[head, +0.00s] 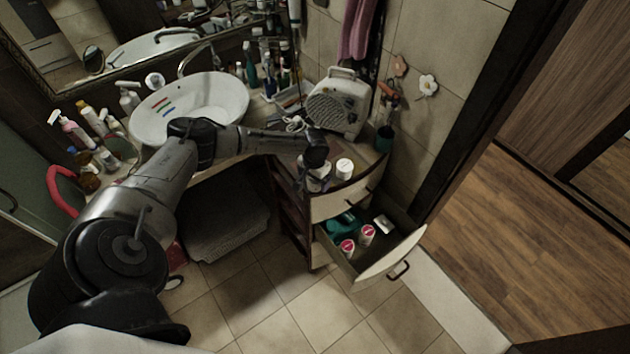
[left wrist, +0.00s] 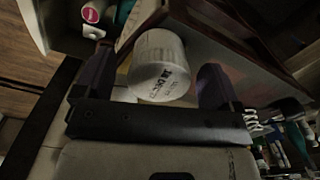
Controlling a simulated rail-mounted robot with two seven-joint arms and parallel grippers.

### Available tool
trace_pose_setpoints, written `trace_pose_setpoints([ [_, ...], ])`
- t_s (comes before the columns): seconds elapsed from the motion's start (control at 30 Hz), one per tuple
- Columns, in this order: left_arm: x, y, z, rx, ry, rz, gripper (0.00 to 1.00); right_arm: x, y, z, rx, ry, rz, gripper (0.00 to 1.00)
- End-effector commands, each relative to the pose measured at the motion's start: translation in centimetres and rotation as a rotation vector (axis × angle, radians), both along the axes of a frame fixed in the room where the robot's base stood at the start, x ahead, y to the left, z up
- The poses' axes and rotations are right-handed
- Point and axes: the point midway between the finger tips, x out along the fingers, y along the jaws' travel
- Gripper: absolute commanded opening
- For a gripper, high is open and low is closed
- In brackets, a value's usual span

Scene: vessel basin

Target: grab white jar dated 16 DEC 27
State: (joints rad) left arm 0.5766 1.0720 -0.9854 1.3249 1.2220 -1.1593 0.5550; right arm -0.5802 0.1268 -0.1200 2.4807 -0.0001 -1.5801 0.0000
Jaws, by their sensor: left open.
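In the head view, a white jar (head: 345,168) stands on top of the small cabinet. A second white container (head: 316,183) stands just left of it, partly hidden under my left gripper (head: 316,158). In the left wrist view, a white jar (left wrist: 158,66) lies between the two spread fingers of my left gripper (left wrist: 155,85), with visible space at its right. Dark print shows on it, but the date is too blurred to read surely. I cannot tell for certain which head-view jar this is. My right gripper is not in view.
The cabinet's lower drawer (head: 385,268) is pulled open, holding pink-lidded containers (head: 347,246), a green item and a small white box. A fan heater (head: 338,103) stands behind the jars, a dark green cup (head: 384,138) to the right. The sink (head: 190,108) is left.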

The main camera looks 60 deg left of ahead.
Motion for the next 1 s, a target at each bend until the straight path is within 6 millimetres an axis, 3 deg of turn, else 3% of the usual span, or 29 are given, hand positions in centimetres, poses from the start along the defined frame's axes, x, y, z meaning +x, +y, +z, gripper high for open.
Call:
trace_pose_setpoints([
  [0.17,-0.01,-0.01,-0.01,0.000,0.000,0.000,0.87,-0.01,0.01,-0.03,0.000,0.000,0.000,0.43],
  [0.7,0.01,-0.02,0.03,0.000,0.000,0.000,0.36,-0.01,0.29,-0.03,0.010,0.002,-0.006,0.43],
  [1.0,0.02,0.00,0.19,-0.001,-0.001,0.000,0.35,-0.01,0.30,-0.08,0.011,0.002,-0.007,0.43],
])
